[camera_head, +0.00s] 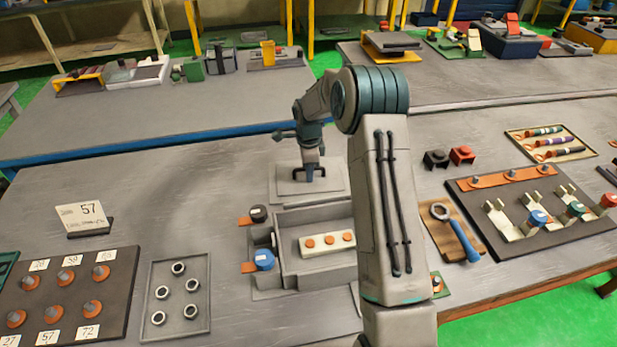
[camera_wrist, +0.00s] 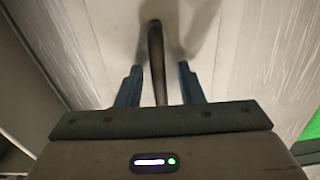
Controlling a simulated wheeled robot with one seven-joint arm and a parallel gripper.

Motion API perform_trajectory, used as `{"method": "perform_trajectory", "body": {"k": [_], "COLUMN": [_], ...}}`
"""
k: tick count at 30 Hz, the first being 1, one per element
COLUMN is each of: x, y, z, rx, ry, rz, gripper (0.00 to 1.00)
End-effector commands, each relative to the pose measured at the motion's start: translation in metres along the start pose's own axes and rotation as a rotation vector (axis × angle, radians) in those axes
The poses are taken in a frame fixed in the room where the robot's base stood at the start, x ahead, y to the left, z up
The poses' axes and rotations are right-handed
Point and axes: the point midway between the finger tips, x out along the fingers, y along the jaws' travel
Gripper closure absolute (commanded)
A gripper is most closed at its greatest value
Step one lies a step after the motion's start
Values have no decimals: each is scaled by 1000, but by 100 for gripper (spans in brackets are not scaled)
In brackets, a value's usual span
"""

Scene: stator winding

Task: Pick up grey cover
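The grey cover (camera_head: 290,188) is a flat light grey plate lying on the table behind the grey box (camera_head: 290,222). A dark handle (camera_head: 297,172) stands on it. My gripper (camera_head: 311,166) is over the cover at the handle, pointing down. In the wrist view the cover (camera_wrist: 235,45) fills most of the background, and the handle (camera_wrist: 156,45) runs between my two fingers (camera_wrist: 160,72). The fingers are apart, with a gap on each side of the handle. Whether the fingertips reach down beside the handle is hard to tell.
The box holds a white block with orange round parts (camera_head: 327,243); black and blue capped parts stand at its left. A tray of nuts (camera_head: 177,298) and a dark board (camera_head: 65,300) lie at left. A wrench (camera_head: 455,230) and terminal board (camera_head: 530,205) are at right. Table left of the cover is clear.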

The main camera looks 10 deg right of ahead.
Motion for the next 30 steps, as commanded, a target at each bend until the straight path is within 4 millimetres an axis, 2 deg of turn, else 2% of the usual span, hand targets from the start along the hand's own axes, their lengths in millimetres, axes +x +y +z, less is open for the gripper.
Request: {"method": "perform_trajectory", "body": {"k": [2, 5, 6, 17, 20, 30], "x": [0, 0, 0, -5, -16, -79], "y": [0, 0, 0, -1, -1, -1], "z": [0, 0, 0, 0, 0, 0], "rx": [0, 0, 0, 0, 0, -1], "ry": [0, 0, 0, 1, 2, 1], "rz": [0, 0, 0, -4, -6, -5], "gripper": [68, 96, 100, 100, 100, 100]}}
